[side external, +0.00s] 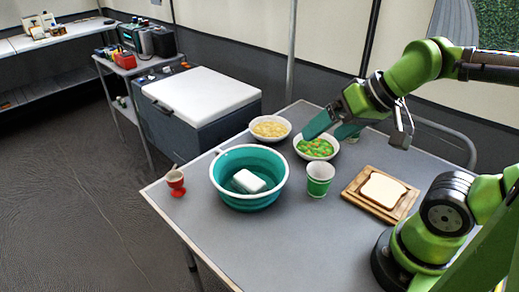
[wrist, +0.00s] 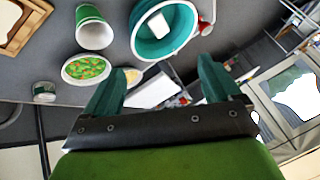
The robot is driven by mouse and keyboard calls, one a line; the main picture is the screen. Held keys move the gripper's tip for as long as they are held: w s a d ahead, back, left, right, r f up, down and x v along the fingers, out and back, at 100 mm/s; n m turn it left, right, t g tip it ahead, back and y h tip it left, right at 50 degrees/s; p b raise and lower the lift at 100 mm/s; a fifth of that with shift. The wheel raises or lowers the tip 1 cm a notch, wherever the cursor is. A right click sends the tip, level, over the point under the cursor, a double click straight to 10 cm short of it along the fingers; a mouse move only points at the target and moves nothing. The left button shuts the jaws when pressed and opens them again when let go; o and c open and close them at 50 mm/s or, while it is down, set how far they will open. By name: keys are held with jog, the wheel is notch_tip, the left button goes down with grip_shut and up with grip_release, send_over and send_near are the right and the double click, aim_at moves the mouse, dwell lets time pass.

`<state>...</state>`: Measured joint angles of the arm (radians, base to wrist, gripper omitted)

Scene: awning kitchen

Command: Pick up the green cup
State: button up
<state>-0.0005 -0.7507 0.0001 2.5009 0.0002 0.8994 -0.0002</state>
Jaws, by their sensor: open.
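The green cup (side external: 319,180), with a white rim and inside, stands upright on the grey table (side external: 270,243), between the teal basin and the bread board. In the wrist view the green cup (wrist: 93,30) is at the upper left, beyond my fingers. My gripper (side external: 333,128) is above the back part of the table, near the bowl of green and orange food, behind and above the cup. In the wrist view my gripper (wrist: 165,85) has its two teal fingers wide apart with nothing between them. It does not touch the cup.
A teal basin (side external: 227,196) holding a white block (side external: 249,181) stands left of the cup. A bowl of vegetables (side external: 299,150) and a bowl of yellow food (side external: 270,128) are behind. Bread (side external: 382,190) lies on a board (side external: 357,198) at right. A red egg cup (side external: 176,183) is far left. The front table is clear.

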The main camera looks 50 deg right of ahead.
dwell(0.3)
jog(key=shift+o, duration=0.9)
jog(key=n+g+h, duration=0.2)
jog(key=n+g, duration=0.3)
jog(key=g, duration=0.2)
send_over(324, 163)
jog(key=s+a, duration=0.2)
jog(key=a, duration=0.1)
notch_tip(324, 163, down, 5)
jog(key=f, duration=1.1)
jog(key=shift+w+d+f, duration=0.1)
jog(key=shift+w+f, duration=0.05)
jog(key=shift+w, duration=0.1)
jog(key=shift+w+f, duration=0.15)
jog(key=shift+f, duration=1.2)
jog(key=shift+w+f, duration=0.1)
jog(key=shift+f, duration=1.2)
jog(key=c, duration=0.8)
